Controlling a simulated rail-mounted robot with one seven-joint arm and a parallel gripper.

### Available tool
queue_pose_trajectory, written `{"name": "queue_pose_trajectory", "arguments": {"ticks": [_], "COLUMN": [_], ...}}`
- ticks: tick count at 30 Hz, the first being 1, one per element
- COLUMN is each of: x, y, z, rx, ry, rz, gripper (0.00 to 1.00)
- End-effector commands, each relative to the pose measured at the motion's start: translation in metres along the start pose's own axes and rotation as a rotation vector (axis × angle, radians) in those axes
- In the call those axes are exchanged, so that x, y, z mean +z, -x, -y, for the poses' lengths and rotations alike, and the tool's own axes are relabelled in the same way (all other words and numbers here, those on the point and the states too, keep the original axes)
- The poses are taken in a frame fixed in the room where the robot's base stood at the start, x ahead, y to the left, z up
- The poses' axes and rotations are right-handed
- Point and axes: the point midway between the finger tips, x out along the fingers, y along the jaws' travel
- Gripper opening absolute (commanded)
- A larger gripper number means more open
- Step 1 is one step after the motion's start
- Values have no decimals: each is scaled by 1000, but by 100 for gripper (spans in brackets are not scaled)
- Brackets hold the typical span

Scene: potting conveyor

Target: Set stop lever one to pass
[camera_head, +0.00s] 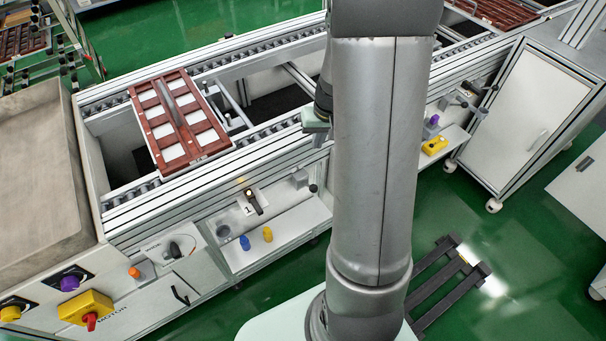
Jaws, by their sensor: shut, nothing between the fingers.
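Stop lever one (254,201) is a dark handle on a small plate marked 1, on the front side of the conveyor. Its handle points down and slightly right, and any stop or pass marking is too small to read. My gripper (318,141) is partly in view beside my arm, over the conveyor's front rail, to the right of and above the lever. It looks shut and empty, and it is apart from the lever. Part of the hand is hidden behind my arm.
A brown tray (196,151) with white inserts sits on the conveyor (262,133). A shelf below the lever holds a blue peg (245,243) and a yellow peg (267,234). Another black-knobbed fitting (302,180) is right of the lever. A yellow motor switch box (86,308) is lower left.

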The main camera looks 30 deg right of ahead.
Motion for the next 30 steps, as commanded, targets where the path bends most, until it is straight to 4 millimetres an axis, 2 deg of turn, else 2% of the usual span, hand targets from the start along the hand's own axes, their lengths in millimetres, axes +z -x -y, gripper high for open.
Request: {"name": "queue_pose_trajectory", "arguments": {"ticks": [10,14,17,27,30], "x": [0,0,1,1,14], "y": [-2,-10,-26,-98,-104], "z": [-1,0,-1,0,-1], "rx": [0,0,0,-1,-1], "ry": [-1,-1,0,-1,-3], "rz": [1,3,6,6,3], "gripper": [0,0,0,0,0]}}
